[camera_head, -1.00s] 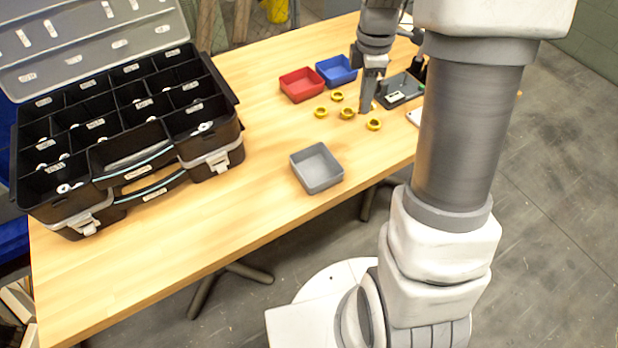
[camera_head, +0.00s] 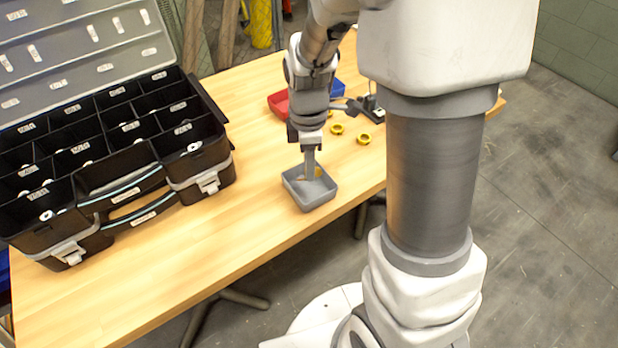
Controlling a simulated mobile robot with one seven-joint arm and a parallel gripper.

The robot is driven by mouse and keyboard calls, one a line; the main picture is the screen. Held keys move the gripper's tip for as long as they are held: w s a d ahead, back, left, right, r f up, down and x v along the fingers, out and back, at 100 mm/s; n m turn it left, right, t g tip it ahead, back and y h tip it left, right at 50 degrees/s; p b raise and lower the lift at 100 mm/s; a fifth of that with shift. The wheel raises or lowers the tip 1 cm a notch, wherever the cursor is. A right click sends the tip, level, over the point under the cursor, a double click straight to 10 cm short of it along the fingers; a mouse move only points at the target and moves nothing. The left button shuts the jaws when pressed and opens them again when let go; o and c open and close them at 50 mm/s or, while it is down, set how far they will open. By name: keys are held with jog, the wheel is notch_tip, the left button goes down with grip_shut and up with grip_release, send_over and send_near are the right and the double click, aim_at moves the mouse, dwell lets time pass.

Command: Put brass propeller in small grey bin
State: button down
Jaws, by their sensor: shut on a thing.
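The small grey bin (camera_head: 309,202) stands on the table near its front edge, an open square tray. My gripper (camera_head: 311,174) points down with its tips over or inside the bin, around rim level. It is shut on a small brass-coloured thing, the brass propeller (camera_head: 319,172), which shows only as a yellowish patch beside the fingers. The fingers hide most of it, and I cannot tell whether it touches the bin floor.
Yellow rings (camera_head: 363,138) lie behind the bin. A red bin (camera_head: 278,104) and a blue bin (camera_head: 338,88) stand farther back, partly hidden by my arm. A large open black compartment case (camera_head: 150,170) fills the left. Table in front of it is clear.

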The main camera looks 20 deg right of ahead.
jog(key=shift+a+f+b, duration=0.1)
jog(key=shift+f+b, duration=0.5)
jog(key=shift+f, duration=1.4)
jog(key=shift+f, duration=0.1)
jog(key=c, duration=0.7)
grip_release()
notch_tip(320, 180, up, 11)
jog(key=p, duration=0.3)
jog(key=shift+s+r+m+t, duration=0.95)
jog(key=shift+s+r+m, duration=1.35)
jog(key=shift+m, duration=0.35)
jog(key=shift+s+r+m+t, duration=1)
jog(key=shift+s+r+m, duration=1.3)
jog(key=shift+m, duration=0.4)
jog(key=shift+s+r+m+t, duration=0.95)
jog(key=shift+s+r+m, duration=1.35)
jog(key=shift+m, duration=0.35)
